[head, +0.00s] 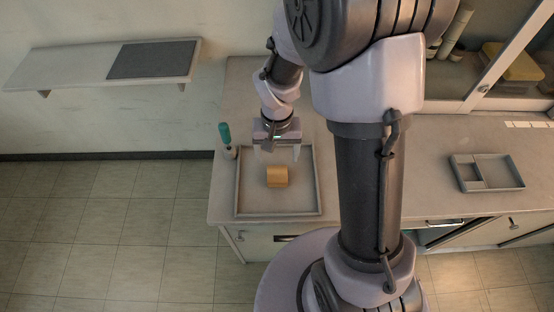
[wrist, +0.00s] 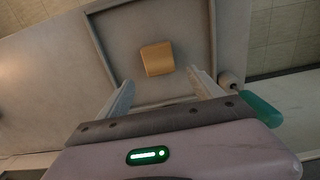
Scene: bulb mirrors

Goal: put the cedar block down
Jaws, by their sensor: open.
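The cedar block (head: 277,176) is a small yellow-brown block. It rests inside a shallow grey tray (head: 239,196) on the counter, near the middle of the tray. In the wrist view the block (wrist: 157,58) lies beyond my fingertips, with bare tray floor around it. My gripper (head: 276,152) is above the back part of the tray, apart from the block. In the wrist view my gripper (wrist: 163,88) has its two fingers spread wide with nothing between them.
A teal-handled tool (head: 225,134) stands just left of the tray, close to my gripper. A divided grey tray (head: 487,173) sits on the counter at right. A wall shelf (head: 75,68) with a dark mat (head: 153,60) is at upper left. The counter right of my arm is mostly clear.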

